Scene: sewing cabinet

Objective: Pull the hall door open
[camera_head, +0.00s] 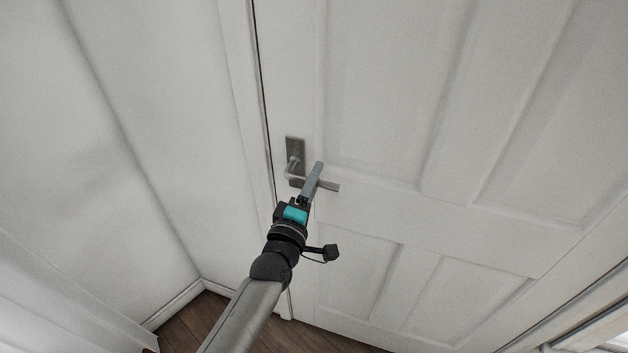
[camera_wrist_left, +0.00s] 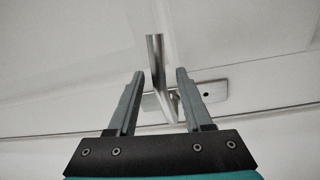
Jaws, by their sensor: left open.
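The hall door (camera_head: 390,90) is white and panelled, and it looks shut in its frame. Its metal lever handle (camera_head: 329,186) sits on a backplate (camera_head: 295,150) near the door's left edge. My left gripper (camera_head: 318,166) is at the lever, its fingers overlapping the lever in the head view. In the left wrist view my left gripper (camera_wrist_left: 159,75) is open, and the lever (camera_wrist_left: 155,60) shows between and beyond its two fingers. I cannot tell whether a finger touches the lever. My right gripper is not in view.
A white wall (camera_head: 130,130) stands close on the left and meets the door frame (camera_head: 240,80). A strip of brown wood floor (camera_head: 195,325) shows at the bottom. A light-coloured ledge or trim (camera_head: 585,335) is at the lower right.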

